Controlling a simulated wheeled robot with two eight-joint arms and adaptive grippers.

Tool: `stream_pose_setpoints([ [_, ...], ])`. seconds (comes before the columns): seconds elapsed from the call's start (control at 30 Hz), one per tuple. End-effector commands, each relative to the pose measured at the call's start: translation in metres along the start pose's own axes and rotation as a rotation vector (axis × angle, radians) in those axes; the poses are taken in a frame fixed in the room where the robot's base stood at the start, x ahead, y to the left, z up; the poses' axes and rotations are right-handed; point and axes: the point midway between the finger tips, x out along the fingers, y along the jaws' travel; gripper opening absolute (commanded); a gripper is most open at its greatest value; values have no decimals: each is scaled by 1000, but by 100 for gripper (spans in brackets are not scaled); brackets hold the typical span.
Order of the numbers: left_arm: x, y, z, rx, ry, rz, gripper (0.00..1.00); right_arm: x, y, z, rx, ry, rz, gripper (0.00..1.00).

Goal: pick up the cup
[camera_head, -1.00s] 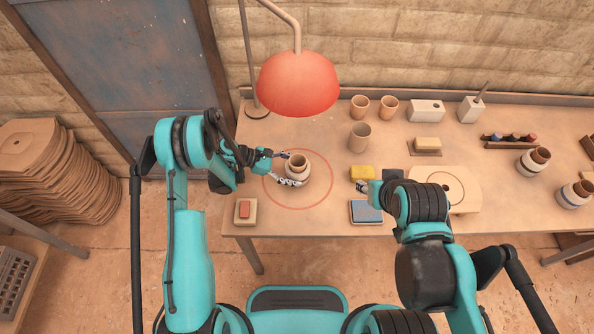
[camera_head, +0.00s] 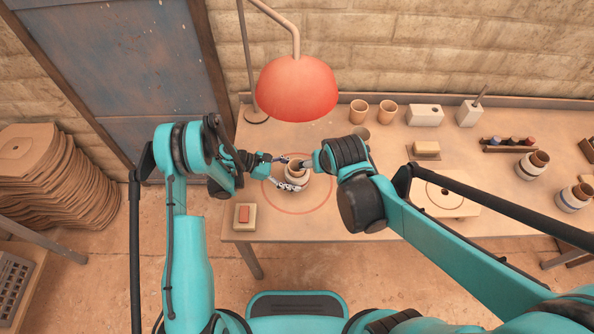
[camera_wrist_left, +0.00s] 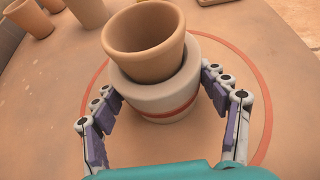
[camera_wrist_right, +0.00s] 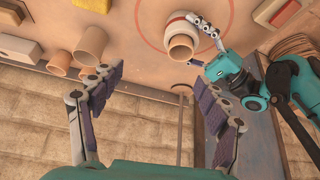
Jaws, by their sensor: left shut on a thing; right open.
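The terracotta cup (camera_wrist_left: 145,40) sits nested, rim up, in a pale pot (camera_wrist_left: 170,95) with a red band, inside a red ring on the table. My left gripper (camera_head: 287,173) is shut on the pot, one finger on each side; both fingers show in the left wrist view (camera_wrist_left: 165,100). The cup also shows in the right wrist view (camera_wrist_right: 181,47). My right gripper (camera_wrist_right: 157,78) is open and empty, with the cup ahead of its fingertips. In the head view my right arm's end partly covers the cup.
A red lamp (camera_head: 297,87) hangs behind the pot. Several beige cups (camera_head: 387,112) stand at the back. A red block on a pale base (camera_head: 244,214) lies at the front left. A round-topped slab (camera_head: 446,192) lies at right under my right arm.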

Motion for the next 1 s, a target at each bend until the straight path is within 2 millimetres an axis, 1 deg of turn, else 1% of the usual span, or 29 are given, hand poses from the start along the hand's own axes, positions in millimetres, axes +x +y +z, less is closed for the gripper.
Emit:
stream_pose_setpoints([
  [0.03,0,0,0,0,1,1,57,12,-11,-3,-12,-5,-7,75],
  [0.1,0,0,0,0,1,1,57,24,-22,-5,-23,-12,-11,75],
  [0.2,0,0,0,0,1,1,57,38,-33,-5,-33,-18,-16,75],
  [0.3,0,0,0,0,1,1,57,46,-40,-5,-39,-21,-19,75],
  [0.47,0,0,0,0,1,1,57,61,-43,-5,-41,-23,-20,75],
  [0.7,0,0,0,0,1,1,57,98,-44,-5,-40,-23,-20,75],
  [0.8,0,0,0,0,1,1,57,109,-44,-5,-40,-23,-20,75],
  [1.0,0,0,-1,0,1,1,57,120,-45,-5,-41,-23,-20,75],
])
